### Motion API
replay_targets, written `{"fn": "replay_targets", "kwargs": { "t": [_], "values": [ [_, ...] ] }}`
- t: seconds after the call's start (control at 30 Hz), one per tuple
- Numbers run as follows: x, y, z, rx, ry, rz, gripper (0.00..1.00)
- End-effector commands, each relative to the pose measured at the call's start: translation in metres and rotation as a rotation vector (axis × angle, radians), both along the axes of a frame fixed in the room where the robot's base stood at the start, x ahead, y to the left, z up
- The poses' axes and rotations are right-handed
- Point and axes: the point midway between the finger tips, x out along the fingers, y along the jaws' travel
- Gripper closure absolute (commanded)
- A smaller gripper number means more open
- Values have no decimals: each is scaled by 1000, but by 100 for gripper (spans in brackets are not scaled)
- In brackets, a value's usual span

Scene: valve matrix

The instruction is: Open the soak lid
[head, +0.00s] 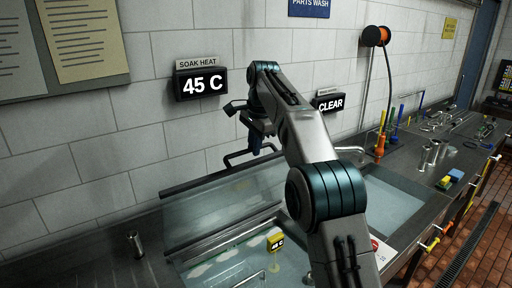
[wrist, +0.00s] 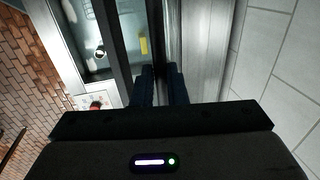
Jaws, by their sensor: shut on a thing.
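The soak lid (head: 215,215) is a clear panel with a dark top edge, standing raised at the back of the soak tank (head: 225,268). A black bar handle (head: 240,157) sticks up from its top edge. My gripper (head: 256,143) is at this handle, shut on it, in front of the wall. In the wrist view my gripper's two dark blue fingers (wrist: 160,75) close around a dark bar, with the tank beyond. My arm hides part of the lid's right end.
A yellow float (head: 275,240) sits in the soak water. A sign reading 45 C (head: 201,83) hangs on the wall (head: 100,160). A second basin (head: 395,205) lies right of my arm.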

Motion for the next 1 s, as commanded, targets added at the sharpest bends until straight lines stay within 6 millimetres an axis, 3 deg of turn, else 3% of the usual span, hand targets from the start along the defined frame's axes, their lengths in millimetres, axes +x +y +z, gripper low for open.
{"fn": "replay_targets", "kwargs": {
  "t": [0.03, 0.37, 0.4, 0.47, 0.5, 1.0],
  "values": [
    [1, 3, -10, -2, 15, 5, 100],
    [1, 3, -10, -3, 16, 4, 100],
    [1, 3, -10, -3, 16, 4, 85],
    [1, 2, -10, -3, 15, 4, 68],
    [1, 2, -10, -3, 14, 2, 66],
    [0, -1, -4, -2, 6, -2, 66]
  ]
}}
